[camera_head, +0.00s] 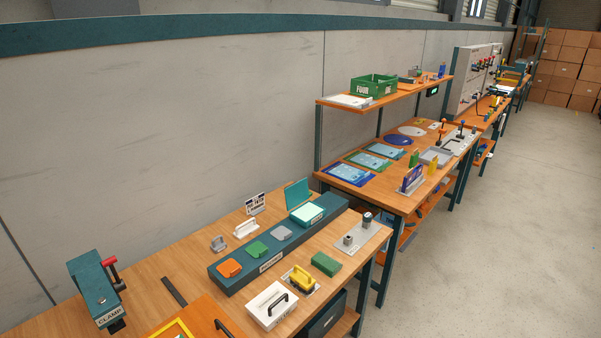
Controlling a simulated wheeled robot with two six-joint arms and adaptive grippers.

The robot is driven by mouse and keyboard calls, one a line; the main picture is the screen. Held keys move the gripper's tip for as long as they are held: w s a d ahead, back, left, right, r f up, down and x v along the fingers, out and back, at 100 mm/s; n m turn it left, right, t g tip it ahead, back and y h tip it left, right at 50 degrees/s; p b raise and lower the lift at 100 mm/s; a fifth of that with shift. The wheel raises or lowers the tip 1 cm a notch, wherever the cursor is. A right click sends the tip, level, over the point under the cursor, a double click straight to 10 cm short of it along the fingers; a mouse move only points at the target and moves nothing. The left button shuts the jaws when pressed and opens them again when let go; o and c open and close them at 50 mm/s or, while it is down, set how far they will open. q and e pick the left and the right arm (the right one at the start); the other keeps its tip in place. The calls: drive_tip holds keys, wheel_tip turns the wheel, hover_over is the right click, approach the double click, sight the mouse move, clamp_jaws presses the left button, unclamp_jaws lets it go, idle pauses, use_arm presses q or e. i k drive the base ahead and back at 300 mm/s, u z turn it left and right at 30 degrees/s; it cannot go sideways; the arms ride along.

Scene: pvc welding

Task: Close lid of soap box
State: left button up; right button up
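A small teal box (307,219) stands at the far end of a long dark teal block on the near workbench, and it looks like the soap box. Its lid (297,193) is open and stands up at the back, tilted toward the wall. A pale mint surface (308,211) shows inside the box. Neither of my grippers is in view.
The dark teal block (236,282) carries orange, green and grey pieces. A white box with a black handle (270,305), a yellow-handled item (299,278) and a green block (326,264) stand in front. A clamp (95,289) stands left. Bare wood (215,220) lies behind the block.

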sight(297, 193)
drive_tip(key=z, duration=0.6)
drive_tip(key=i, duration=0.55)
drive_tip(key=z, duration=0.65)
drive_tip(key=i, duration=0.6)
drive_tip(key=u, duration=0.35)
